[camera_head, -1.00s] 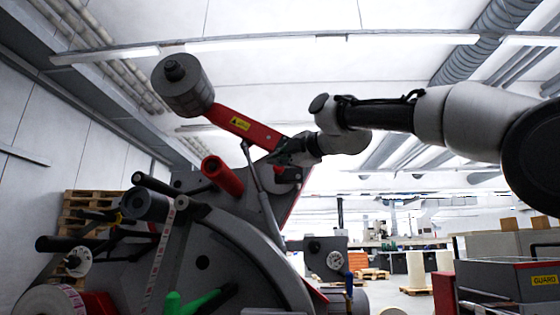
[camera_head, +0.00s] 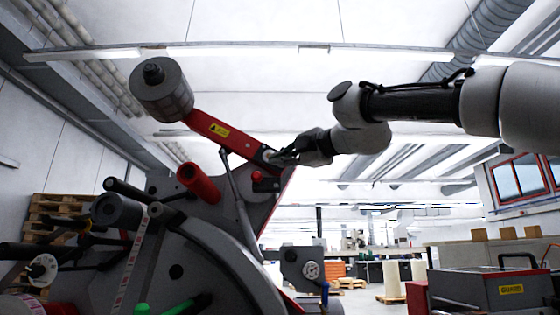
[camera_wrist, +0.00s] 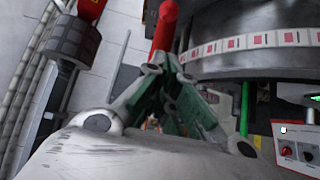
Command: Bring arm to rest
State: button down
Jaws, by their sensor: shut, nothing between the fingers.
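My arm reaches in from the right in the head view, roughly level. My gripper (camera_head: 274,157) is shut and empty, pointing left. In the picture it overlaps the lower end of the red lever arm (camera_head: 225,134) of the label rewinder (camera_head: 200,255). I cannot tell whether they touch. The wrist view shows the shut fingers (camera_wrist: 160,72), with a red roller (camera_wrist: 165,28) just beyond the tips.
A grey cylinder (camera_head: 162,90) caps the lever arm, and another red roller (camera_head: 198,183) juts out below. In the wrist view, a label strip (camera_wrist: 250,42) runs by a dark drum. A guard box (camera_head: 490,290) stands lower right. Open floor shows behind.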

dwell(0.3)
jog(key=s+d+f+m+g+h, duration=0.1)
jog(key=d+f+m+g+h, duration=0.3)
jog(key=f, duration=0.6)
jog(key=s+d+f+m, duration=0.2)
jog(key=f+m, duration=0.5)
jog(key=f, duration=0.3)
jog(key=s+d+f+m+g+h, duration=0.1)
jog(key=d+f+m+g+h, duration=0.3)
jog(key=f, duration=0.6)
jog(key=s+d+f+m+g+h, duration=0.1)
jog(key=s+d+f+m+h, duration=0.3)
jog(key=s+d+f+m, duration=0.7)
jog(key=s+d+f, duration=1)
jog(key=d+f, duration=0.1)
jog(key=shift+s+f+m, duration=0.2)
jog(key=shift+s+m, duration=0.1)
jog(key=shift+s, duration=0.05)
